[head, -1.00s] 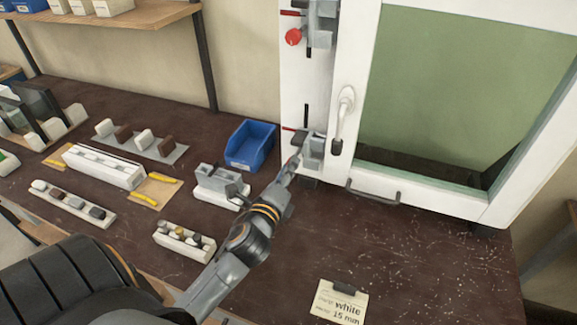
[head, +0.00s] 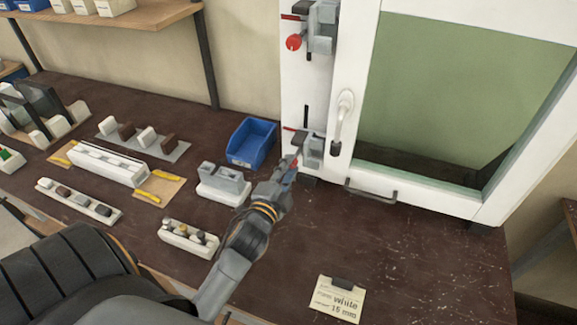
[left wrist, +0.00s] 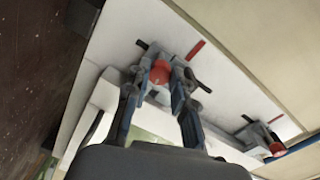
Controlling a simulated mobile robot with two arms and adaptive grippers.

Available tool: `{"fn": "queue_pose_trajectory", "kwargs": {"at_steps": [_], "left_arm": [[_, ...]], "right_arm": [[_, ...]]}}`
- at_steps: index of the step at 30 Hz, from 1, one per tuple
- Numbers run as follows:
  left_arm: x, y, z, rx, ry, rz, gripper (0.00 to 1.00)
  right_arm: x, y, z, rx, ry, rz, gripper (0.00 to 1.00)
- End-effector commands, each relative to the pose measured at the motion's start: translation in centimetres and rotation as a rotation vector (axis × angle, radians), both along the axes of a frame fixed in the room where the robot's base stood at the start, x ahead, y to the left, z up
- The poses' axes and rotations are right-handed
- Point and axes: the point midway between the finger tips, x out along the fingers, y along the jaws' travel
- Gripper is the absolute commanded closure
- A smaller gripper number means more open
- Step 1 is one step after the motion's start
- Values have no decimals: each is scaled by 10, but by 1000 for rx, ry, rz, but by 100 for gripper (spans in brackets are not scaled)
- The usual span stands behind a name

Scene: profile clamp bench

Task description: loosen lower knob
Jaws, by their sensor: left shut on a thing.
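The lower clamp (head: 313,152) is a grey block on the left side of the white frame, with a red strip beside it. In the left wrist view its red knob (left wrist: 160,73) sits between the two fingers of my left gripper (left wrist: 163,70), which are shut on it. In the head view my left gripper (head: 290,163) reaches the clamp from below left and hides most of that knob. The upper clamp (head: 324,25) has a round red knob (head: 294,42); that knob also shows in the left wrist view (left wrist: 277,148). My right gripper is not in view.
A blue bin (head: 251,142) stands left of the clamp. A grey fixture (head: 223,183) and a white holder (head: 188,238) lie near my left arm. A door handle (head: 342,112) is to the right of the clamp. A "white 15 mm" card (head: 339,299) lies in front.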

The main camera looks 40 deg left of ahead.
Motion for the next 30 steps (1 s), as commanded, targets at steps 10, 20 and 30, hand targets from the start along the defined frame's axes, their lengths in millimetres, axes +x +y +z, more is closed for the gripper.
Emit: {"fn": "queue_pose_trajectory", "kwargs": {"at_steps": [10,20,30], "left_arm": [[0,1,0,-98,-23,1,100],[0,0,-1,-108,-25,0,100],[0,0,-1,-107,-25,0,52]], "right_arm": [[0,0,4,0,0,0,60],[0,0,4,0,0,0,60],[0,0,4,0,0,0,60]]}}
